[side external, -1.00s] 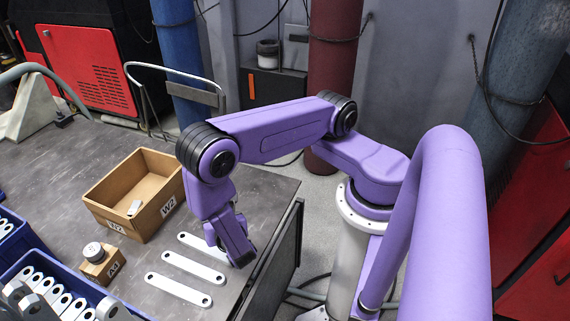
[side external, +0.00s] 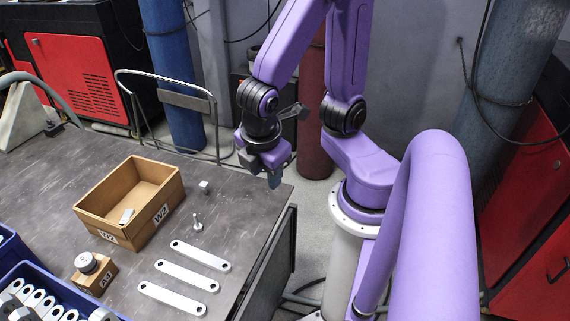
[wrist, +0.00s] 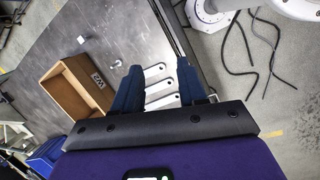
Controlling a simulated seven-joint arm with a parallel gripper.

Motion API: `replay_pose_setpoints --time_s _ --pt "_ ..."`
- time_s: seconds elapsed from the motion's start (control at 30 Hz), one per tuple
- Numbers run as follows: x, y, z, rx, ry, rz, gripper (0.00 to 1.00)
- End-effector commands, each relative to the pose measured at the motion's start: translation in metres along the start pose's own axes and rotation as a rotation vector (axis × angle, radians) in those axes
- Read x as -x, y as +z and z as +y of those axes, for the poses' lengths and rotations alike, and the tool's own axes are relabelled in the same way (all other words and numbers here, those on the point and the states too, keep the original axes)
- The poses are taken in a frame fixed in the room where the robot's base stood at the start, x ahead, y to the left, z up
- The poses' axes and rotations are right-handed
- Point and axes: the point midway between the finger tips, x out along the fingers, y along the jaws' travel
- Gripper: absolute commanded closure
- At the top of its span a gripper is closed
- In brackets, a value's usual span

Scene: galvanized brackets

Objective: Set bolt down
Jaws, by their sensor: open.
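A small grey metal bolt (side external: 197,222) stands upright on the dark table, wide end down, between the wooden box and the flat bars. In the wrist view the bolt (wrist: 117,63) is a small light spot left of my fingers. My gripper (side external: 274,180) is raised over the table's right edge, behind and to the right of the bolt and well apart from it. In the wrist view my gripper (wrist: 158,74) has its two blue fingers spread, with nothing held between them.
A wooden box (side external: 122,230) marked W2 holds a small light piece. A small metal block (side external: 204,187) lies behind the bolt. Several flat bars (side external: 187,275) lie in front. A wooden block with a round knob (side external: 96,275) and blue bins (side external: 25,270) are at left.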

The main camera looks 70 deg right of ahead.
Motion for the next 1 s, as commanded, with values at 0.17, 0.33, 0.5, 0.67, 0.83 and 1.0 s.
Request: replay_pose_setpoints --time_s 0.17,0.33,0.5,0.67,0.83,1.0 --pt "0.023 0.013 -0.023 -0.082 -0.122 0.155 0.58" --pt "0.033 0.018 -0.035 -0.116 -0.182 0.225 0.58" --pt "0.035 0.018 -0.037 -0.121 -0.193 0.237 0.58" --pt "0.035 0.018 -0.036 -0.120 -0.192 0.236 0.58" --pt "0.035 0.018 -0.036 -0.120 -0.192 0.235 0.58" --pt "0.035 0.018 -0.036 -0.120 -0.192 0.235 0.58"
